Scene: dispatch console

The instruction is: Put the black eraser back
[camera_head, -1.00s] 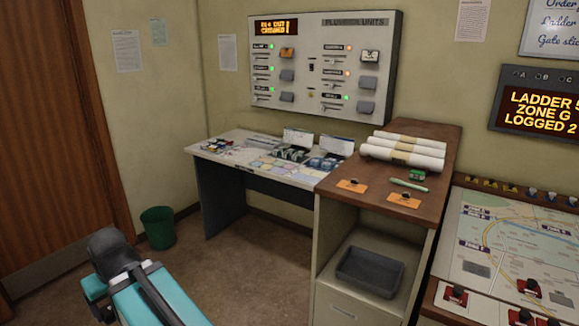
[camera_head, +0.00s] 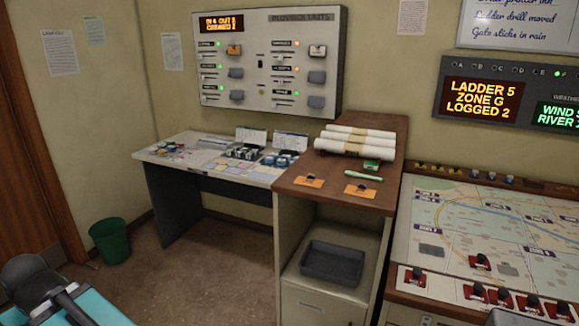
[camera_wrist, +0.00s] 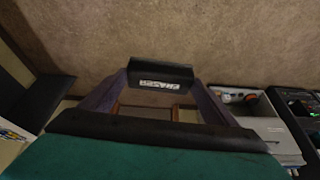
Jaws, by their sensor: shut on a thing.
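The black eraser (camera_wrist: 160,72), a dark block with a pale printed label, shows in the wrist view. My gripper (camera_wrist: 161,84) is shut on it, with one purple finger at each end. The eraser is held up, with brown floor seen behind it. In the head view neither the eraser nor my gripper's fingers can be seen. A whiteboard (camera_head: 540,38) with handwritten lines hangs at the upper right of the head view, cut off by the picture edge.
A wooden-topped cabinet (camera_head: 390,165) holds rolled papers (camera_head: 350,148), a green marker (camera_head: 364,176) and orange cards. A grey tray (camera_head: 332,262) sits on its shelf. A map console (camera_head: 450,210) stands right. A green bin (camera_head: 110,240) stands on otherwise open floor.

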